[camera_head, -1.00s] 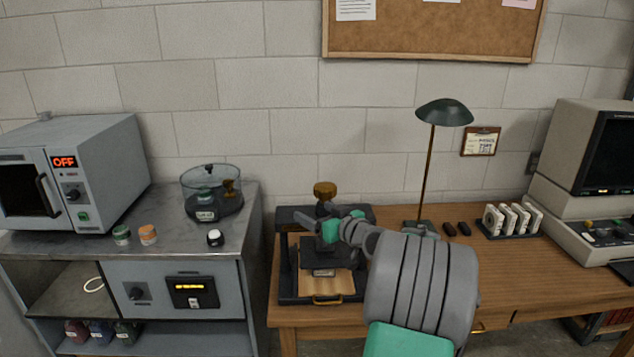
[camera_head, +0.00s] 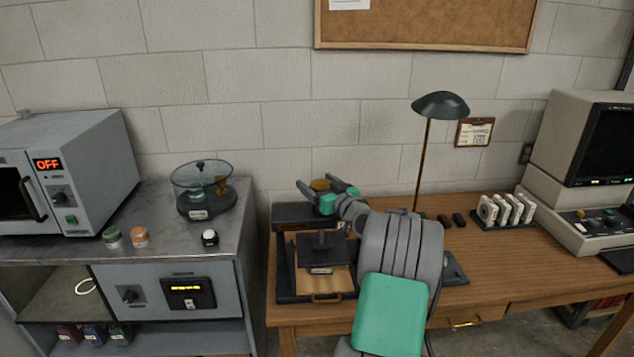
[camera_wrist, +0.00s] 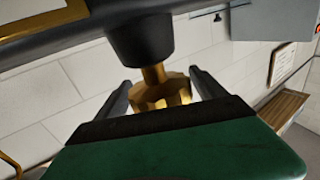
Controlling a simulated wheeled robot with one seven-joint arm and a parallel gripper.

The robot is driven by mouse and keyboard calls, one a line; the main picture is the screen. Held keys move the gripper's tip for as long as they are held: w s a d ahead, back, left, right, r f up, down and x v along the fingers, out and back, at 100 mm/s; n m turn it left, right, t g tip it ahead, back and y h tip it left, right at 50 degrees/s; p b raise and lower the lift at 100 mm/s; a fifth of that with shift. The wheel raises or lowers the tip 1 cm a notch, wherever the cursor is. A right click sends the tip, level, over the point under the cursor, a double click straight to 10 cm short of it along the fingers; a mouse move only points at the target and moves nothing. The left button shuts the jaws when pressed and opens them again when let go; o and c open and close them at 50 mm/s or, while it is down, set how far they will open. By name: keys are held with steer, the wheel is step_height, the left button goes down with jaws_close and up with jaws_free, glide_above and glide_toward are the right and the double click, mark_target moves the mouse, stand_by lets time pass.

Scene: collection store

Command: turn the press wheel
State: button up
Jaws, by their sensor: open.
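The press (camera_head: 286,270) is a black frame on the left end of the wooden desk, with a top beam, a dark plate and a brass handle at its front. Its wheel is a faceted brass knob (camera_head: 320,185) above the beam, partly hidden by my gripper in the head view. My gripper (camera_head: 318,182) is open at the wheel's height, its two fingers pointing up and left. In the wrist view the brass wheel (camera_wrist: 166,91) sits on a short shaft under a black collar, with a finger on each side. I cannot tell whether either finger touches it.
A green desk lamp (camera_head: 440,105) stands right of my arm. A rack of white pieces (camera_head: 506,210) and a beige terminal (camera_head: 570,160) are further right. Left are a bench with a glass-domed device (camera_head: 203,190) and a grey oven (camera_head: 90,170).

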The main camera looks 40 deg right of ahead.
steer(key=shift+c, duration=0.4)
steer(key=c, duration=1.3)
steer(key=shift+a, duration=0.1)
